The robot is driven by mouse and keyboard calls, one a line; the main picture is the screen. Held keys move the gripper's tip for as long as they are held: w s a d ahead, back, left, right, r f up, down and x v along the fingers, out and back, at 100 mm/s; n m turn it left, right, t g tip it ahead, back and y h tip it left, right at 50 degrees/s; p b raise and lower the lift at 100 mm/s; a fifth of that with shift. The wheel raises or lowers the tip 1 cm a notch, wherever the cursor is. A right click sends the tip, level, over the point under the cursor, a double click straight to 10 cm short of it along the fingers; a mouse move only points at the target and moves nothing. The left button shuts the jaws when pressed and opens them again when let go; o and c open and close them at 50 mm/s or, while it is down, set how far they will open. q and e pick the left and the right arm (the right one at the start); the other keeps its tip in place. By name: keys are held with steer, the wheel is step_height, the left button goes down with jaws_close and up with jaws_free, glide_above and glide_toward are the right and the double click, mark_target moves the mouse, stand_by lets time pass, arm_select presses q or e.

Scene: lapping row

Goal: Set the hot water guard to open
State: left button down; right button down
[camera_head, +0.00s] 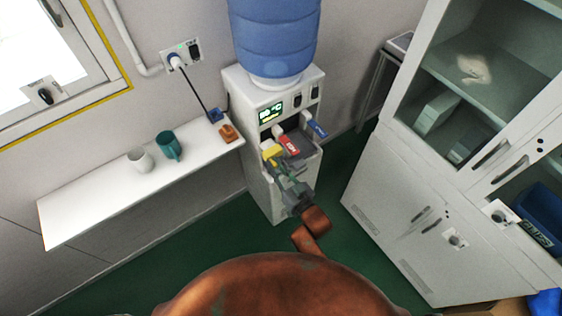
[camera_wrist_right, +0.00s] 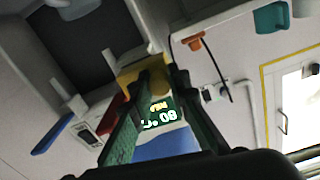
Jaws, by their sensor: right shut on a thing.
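The water dispenser (camera_head: 262,85) carries a blue bottle (camera_head: 275,35) and a lit green display (camera_head: 270,113). On its front are a red tap lever (camera_head: 290,146) and a blue tap lever (camera_head: 316,129). The yellow guard (camera_head: 270,150) is beside the red lever. My right gripper (camera_head: 277,167) reaches up to the dispenser from below. In the right wrist view its fingers (camera_wrist_right: 160,80) are shut on the yellow guard (camera_wrist_right: 130,77), partly covering it. The red lever (camera_wrist_right: 109,116) is partly hidden behind a finger; the blue lever (camera_wrist_right: 52,134) is clear. My left gripper is not in view.
A white shelf (camera_head: 90,205) left of the dispenser holds a white cup (camera_head: 139,160), a teal mug (camera_head: 168,146) and small orange (camera_head: 228,133) and blue items. A grey cabinet (camera_head: 400,215) stands at the right. Green floor (camera_head: 345,165) lies between it and the dispenser.

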steer(key=shift+s+a, duration=0.1)
steer(key=c, duration=1.8)
jaws_free()
steer(key=v, duration=1.2)
